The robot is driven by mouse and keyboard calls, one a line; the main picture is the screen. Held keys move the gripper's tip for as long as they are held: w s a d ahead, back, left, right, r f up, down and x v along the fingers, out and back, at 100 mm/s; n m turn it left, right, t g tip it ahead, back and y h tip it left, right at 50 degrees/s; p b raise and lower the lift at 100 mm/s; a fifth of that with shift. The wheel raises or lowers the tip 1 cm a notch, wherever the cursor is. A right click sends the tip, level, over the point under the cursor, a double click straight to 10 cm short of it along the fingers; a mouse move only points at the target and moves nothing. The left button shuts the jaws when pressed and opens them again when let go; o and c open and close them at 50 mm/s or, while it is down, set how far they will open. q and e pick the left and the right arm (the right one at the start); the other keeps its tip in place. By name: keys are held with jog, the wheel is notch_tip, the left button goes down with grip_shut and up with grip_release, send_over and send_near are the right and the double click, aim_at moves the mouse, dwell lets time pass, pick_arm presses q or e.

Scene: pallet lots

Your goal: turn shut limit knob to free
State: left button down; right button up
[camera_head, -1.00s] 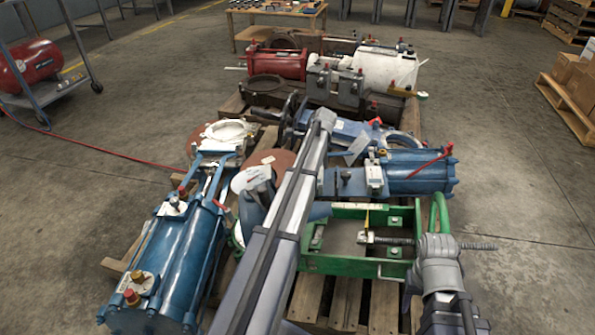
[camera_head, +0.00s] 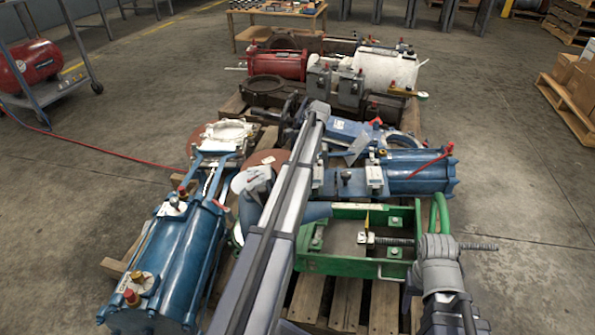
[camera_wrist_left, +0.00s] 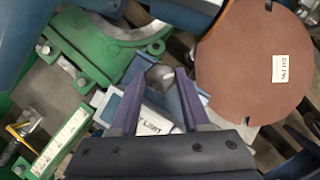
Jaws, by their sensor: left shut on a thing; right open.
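In the left wrist view, my left gripper (camera_wrist_left: 160,76) has its two purple fingers on either side of a small grey knob (camera_wrist_left: 160,79). The fingers are shut on this knob, and a white plate with lettering (camera_wrist_left: 152,124), partly readable as "LIMIT", lies just below it. The fingers partly hide the knob's sides, and I cannot read its pointing direction. In the head view, my left forearm covers the left gripper and the knob. My right gripper (camera_head: 438,250) is open at the right end of the green frame, by the threaded rod, seen from behind.
A green frame (camera_head: 345,264) lies on the wooden pallet (camera_head: 345,305). In the wrist view a brown disc (camera_wrist_left: 250,60) lies right of the fingers.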

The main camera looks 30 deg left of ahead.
pick_arm(q)
jog(key=shift+n+h, duration=0.5)
jog(key=shift+n, duration=0.5)
jog(key=shift+c, duration=1.8)
grip_release()
jog(key=p+v, duration=0.7)
jog(key=shift+w+r, duration=0.3)
jog(key=shift+r, duration=0.05)
